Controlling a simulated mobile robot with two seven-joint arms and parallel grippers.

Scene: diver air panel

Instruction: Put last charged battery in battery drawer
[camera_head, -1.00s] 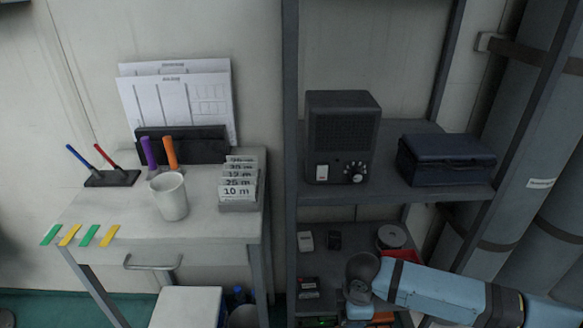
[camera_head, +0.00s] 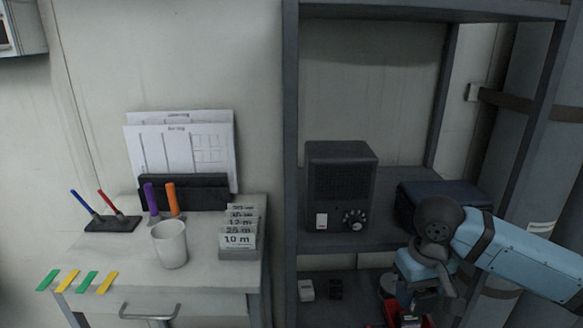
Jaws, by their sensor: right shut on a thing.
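My right gripper (camera_head: 414,304) hangs from the arm that comes in from the right, in front of the shelf unit and low near the picture's bottom edge. It is shut on a small dark thing (camera_head: 411,320) with a red part and a small green spot beside it. This may be the battery, but it is partly cut off by the frame edge. A shut drawer with a handle (camera_head: 150,312) shows in the desk at the lower left; no label on it can be read. My left gripper is not in view.
The desk top (camera_head: 120,255) holds a white cup (camera_head: 170,245), depth cards (camera_head: 238,238), pens and coloured tags. The shelf unit (camera_head: 291,180) carries a dark speaker box (camera_head: 340,185) and a blue case (camera_head: 476,198). Small items (camera_head: 306,290) sit on the lower shelf.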

